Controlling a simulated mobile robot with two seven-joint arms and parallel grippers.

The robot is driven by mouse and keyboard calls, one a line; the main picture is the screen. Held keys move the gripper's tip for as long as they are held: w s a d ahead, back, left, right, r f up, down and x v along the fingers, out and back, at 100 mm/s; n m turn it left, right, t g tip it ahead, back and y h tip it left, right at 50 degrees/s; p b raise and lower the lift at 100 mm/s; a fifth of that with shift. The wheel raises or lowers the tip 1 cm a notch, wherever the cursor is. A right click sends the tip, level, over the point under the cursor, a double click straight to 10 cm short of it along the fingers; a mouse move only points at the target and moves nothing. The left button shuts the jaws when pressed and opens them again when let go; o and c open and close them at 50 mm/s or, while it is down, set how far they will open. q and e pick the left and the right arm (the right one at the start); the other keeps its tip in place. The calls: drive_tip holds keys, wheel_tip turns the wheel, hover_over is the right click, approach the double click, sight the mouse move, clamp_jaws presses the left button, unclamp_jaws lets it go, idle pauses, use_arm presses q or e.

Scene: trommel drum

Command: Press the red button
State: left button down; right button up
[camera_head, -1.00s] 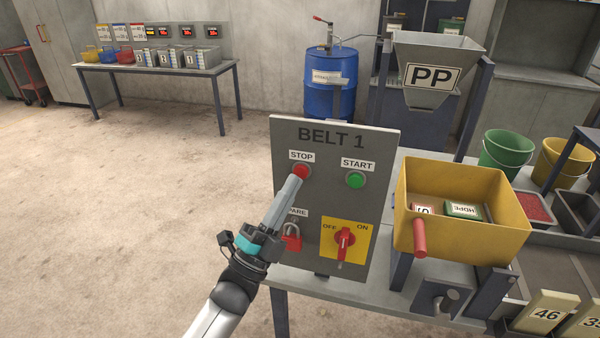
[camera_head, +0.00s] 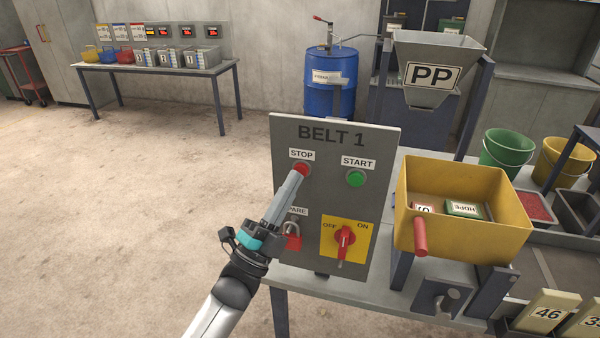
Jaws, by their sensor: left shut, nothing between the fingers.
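The red button (camera_head: 301,169) sits under the STOP label on the upper left of the grey BELT 1 panel (camera_head: 377,205). My left gripper (camera_head: 297,175) comes in from the lower left, its fingers shut and empty. Its fingertips overlap the lower edge of the red button in the picture. I cannot tell whether they touch it. The upper part of the button shows above the tips. The fingers hide part of the panel below the button, including part of the SPARE label. My right gripper is not in view.
A green button (camera_head: 355,179) sits right of the red one under START. Below are a red rotary switch (camera_head: 345,238) on a yellow plate and a red padlock (camera_head: 293,241). A yellow bin (camera_head: 470,178) stands right of the panel. Open floor lies to the left.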

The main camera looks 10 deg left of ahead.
use_arm(q)
drive_tip(key=shift+w+b, duration=0.3)
drive_tip(key=shift+w, duration=0.25)
idle(0.7)
drive_tip(key=shift+s, duration=0.15)
drive_tip(key=shift+s+p, duration=0.5)
drive_tip(key=shift+s, duration=0.25)
drive_tip(key=s+p, duration=0.2)
drive_tip(key=s, duration=0.3)
drive_tip(key=shift+a, duration=0.1)
idle(0.7)
